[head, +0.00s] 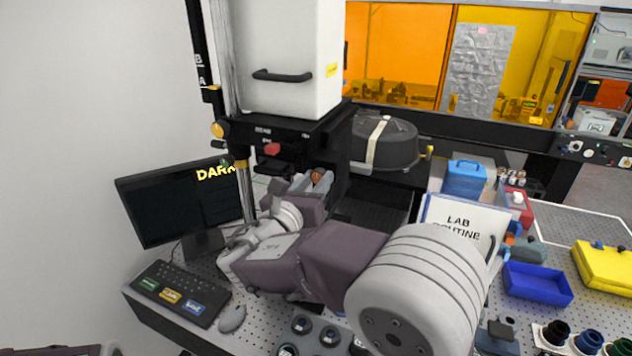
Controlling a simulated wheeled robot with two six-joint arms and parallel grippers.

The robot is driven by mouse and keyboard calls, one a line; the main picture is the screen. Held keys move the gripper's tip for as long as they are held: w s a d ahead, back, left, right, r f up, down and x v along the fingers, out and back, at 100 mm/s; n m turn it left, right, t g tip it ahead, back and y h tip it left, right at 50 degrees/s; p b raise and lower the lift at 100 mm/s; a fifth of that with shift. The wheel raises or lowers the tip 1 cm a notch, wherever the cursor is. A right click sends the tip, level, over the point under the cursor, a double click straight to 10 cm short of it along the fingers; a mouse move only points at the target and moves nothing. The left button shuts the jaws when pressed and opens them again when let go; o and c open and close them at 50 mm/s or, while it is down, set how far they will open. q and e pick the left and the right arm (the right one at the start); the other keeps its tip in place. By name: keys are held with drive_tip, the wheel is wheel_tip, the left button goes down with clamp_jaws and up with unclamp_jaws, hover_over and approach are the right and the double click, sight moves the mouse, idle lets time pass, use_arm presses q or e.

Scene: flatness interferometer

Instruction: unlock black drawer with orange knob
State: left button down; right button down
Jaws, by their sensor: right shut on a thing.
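The orange knob (318,175) shows as a small round patch on the black lower part of the tall white instrument, mostly hidden by my gripper. My right gripper (322,181) is shut on the knob, its arm reaching in from the lower right. The black drawer is hard to make out. Dark housing (338,160) surrounds the knob, and my wrist covers much of the front below it. My left gripper is not in view.
A monitor (180,203) and keyboard (180,293) stand to the left. A red knob (272,149) sits on the black stage above my gripper. To the right are a "LAB ROUTINE" sign (462,222), a blue tray (538,284) and a yellow case (605,265).

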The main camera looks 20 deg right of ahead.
drive_tip(key=shift+f+m+b, duration=0.2)
drive_tip(key=shift+m+b, duration=0.3)
drive_tip(key=shift+b, duration=0.2)
drive_tip(key=m+b, duration=1.1)
drive_tip(key=b, duration=0.2)
drive_tip(key=shift+a+m+b, duration=0.1)
drive_tip(key=shift+m+b, duration=0.2)
drive_tip(key=shift+b, duration=0.1)
drive_tip(key=m+b, duration=0.2)
drive_tip(key=shift+m+b, duration=0.3)
drive_tip(key=shift+m, duration=0.1)
drive_tip(key=shift+r+m+b, duration=0.2)
drive_tip(key=shift+m+b, duration=0.4)
drive_tip(key=shift+m, duration=0.2)
drive_tip(key=c, duration=1.1)
unclamp_jaws()
drive_tip(key=shift+o, duration=0.2)
